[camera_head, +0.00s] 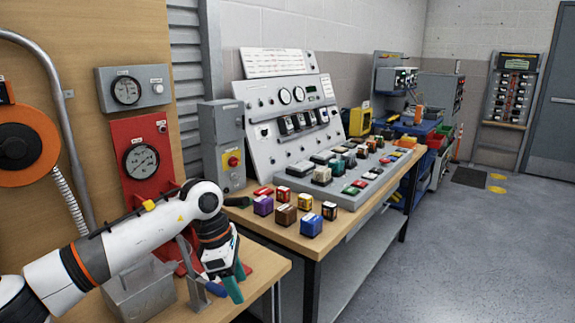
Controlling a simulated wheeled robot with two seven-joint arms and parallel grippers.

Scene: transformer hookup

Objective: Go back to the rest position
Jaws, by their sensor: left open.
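My left gripper (228,283) is at the end of the white arm that comes in from the left. It points down over the right part of the near wooden bench (262,262), with teal fingers, and it is open. I see nothing between its fingers. My right gripper does not show in this view.
Several small coloured blocks (285,215) stand on the front of the long workbench (340,232). Behind them is a sloped grey control panel (292,105). A red gauge panel (141,160) is close behind my left arm. The floor (455,245) to the right is clear.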

